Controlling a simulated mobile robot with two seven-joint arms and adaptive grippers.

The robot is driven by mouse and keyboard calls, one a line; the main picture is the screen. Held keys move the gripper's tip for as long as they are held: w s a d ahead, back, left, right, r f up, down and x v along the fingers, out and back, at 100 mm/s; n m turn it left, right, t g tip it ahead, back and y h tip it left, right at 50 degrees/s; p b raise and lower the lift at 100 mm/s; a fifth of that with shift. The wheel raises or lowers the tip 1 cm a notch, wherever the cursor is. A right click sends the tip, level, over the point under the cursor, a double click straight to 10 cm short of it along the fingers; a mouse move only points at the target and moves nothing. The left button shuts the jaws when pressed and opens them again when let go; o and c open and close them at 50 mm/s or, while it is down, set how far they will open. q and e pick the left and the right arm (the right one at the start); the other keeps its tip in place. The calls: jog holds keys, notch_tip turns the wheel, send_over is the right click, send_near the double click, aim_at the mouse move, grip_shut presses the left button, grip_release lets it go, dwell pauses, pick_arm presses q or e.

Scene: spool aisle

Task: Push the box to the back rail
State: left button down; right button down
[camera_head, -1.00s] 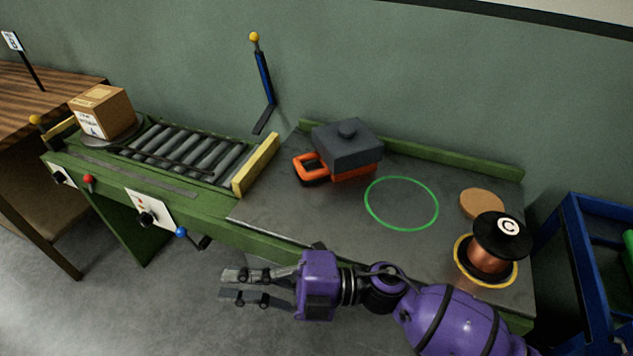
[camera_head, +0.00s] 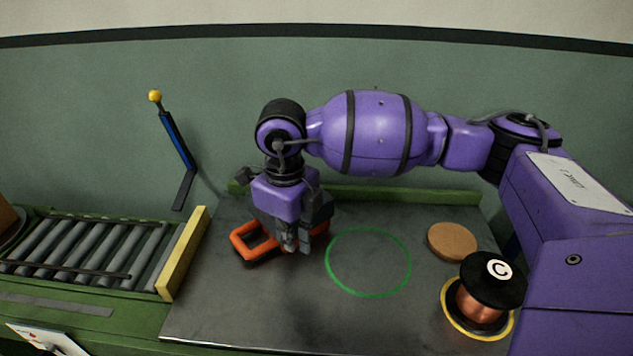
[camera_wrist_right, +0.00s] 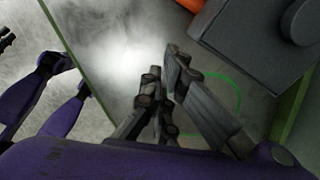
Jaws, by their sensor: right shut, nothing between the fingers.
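A dark grey box with a round knob on its lid (camera_wrist_right: 250,35) sits on an orange base with a looped orange handle (camera_head: 255,247) on the bench, in front of the green back rail (camera_head: 420,194). In the head view my right gripper (camera_head: 297,246) points down, shut and empty, and hides most of this box. In the right wrist view the shut fingers (camera_wrist_right: 164,88) are beside the box; I cannot tell whether they touch it. A brown cardboard box (camera_head: 8,219) shows only as a sliver at the left edge. My left gripper does not show in the head view.
A green ring (camera_head: 370,294) is marked on the grey bench top right of the gripper. A brown disc (camera_head: 453,242) and a copper spool marked C (camera_head: 482,301) stand further right. The front middle of the bench is clear.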

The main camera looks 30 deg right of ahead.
aim_at(262, 252)
notch_tip(262, 252, down, 9)
jog(key=shift+f, duration=0.1)
jog(key=w+a, duration=0.1)
jog(key=w, duration=0.2)
jog(key=shift+a+p, duration=0.3)
jog(key=shift+a, duration=0.05)
jog(key=shift+w+a, duration=0.2)
jog(key=shift+w, duration=0.15)
jog(key=w+a, duration=0.1)
jog(key=w+a+b, duration=0.1)
jog(key=w, duration=0.1)
jog(key=shift+w+f, duration=0.1)
jog(key=shift+w, duration=0.3)
